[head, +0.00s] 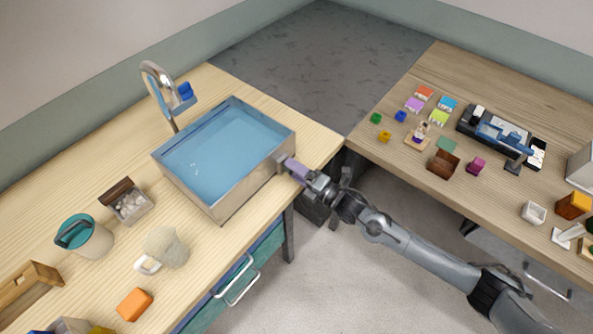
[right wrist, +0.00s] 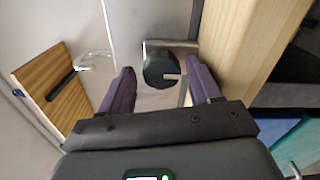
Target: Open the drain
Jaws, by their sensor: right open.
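The sink (head: 240,186) is a grey basin on the left wooden counter, with blue water (head: 222,145) in it. My right gripper (head: 291,168) is at the sink's right side wall, its purple fingers pointing at the wall. In the right wrist view my right gripper (right wrist: 160,66) is open, one finger on each side of a dark round knob (right wrist: 154,66) with a short pale lever (right wrist: 172,77). Gaps show between the knob and both fingers. The knob is hidden by the gripper in the head view. My left gripper is not in view.
A curved faucet (head: 160,82) with a blue handle stands behind the sink. A pitcher (head: 86,240), a box of pale pieces (head: 130,205), a pale mug-like object (head: 165,248) and an orange block (head: 134,304) stand left of it. The counter's edge (right wrist: 250,60) lies close right of the gripper.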

